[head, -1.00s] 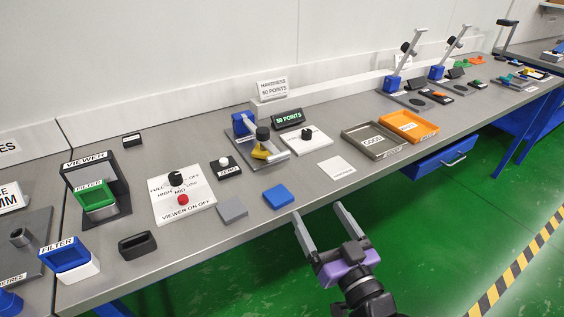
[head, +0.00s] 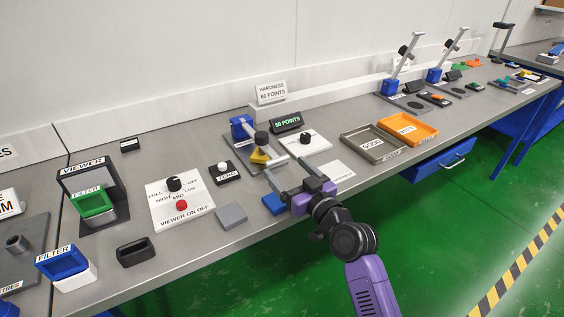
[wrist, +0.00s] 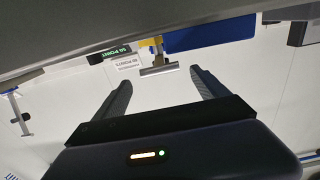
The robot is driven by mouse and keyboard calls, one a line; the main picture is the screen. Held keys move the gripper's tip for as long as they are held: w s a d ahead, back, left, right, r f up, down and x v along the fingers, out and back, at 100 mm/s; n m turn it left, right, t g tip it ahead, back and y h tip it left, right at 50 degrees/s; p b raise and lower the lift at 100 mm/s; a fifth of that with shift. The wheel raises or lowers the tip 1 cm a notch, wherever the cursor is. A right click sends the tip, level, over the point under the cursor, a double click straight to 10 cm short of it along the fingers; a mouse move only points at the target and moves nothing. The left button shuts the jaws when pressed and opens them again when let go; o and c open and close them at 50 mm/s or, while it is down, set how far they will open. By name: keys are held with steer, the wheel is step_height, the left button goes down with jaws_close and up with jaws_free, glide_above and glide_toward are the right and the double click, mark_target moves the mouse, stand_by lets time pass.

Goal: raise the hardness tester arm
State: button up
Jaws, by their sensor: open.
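The hardness tester (head: 240,128) stands on a grey plate near the middle of the bench, with a blue hinge block, a dark round weight (head: 262,138) and a yellow part under its arm. Its grey arm is down, nearly level, pointing toward the front edge. The arm's end bar (wrist: 158,71) shows in the wrist view, ahead of the gap between my fingers and apart from them. My gripper (head: 286,168) is open and empty, over the bench's front edge. In the head view it partly covers the blue block and the front of the tester. The display (head: 287,122) reads 50 POINTS.
A blue block (head: 272,204) lies close by my gripper; it also shows in the wrist view (wrist: 210,33). A white panel with a dark knob (head: 305,138) stands right of the tester, a ZERO button (head: 223,168) left. Trays (head: 374,156) lie farther right.

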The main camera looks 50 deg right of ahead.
mark_target(279, 161)
steer(key=shift+x, duration=1.6)
steer(key=shift+p, duration=0.3)
jaws_close()
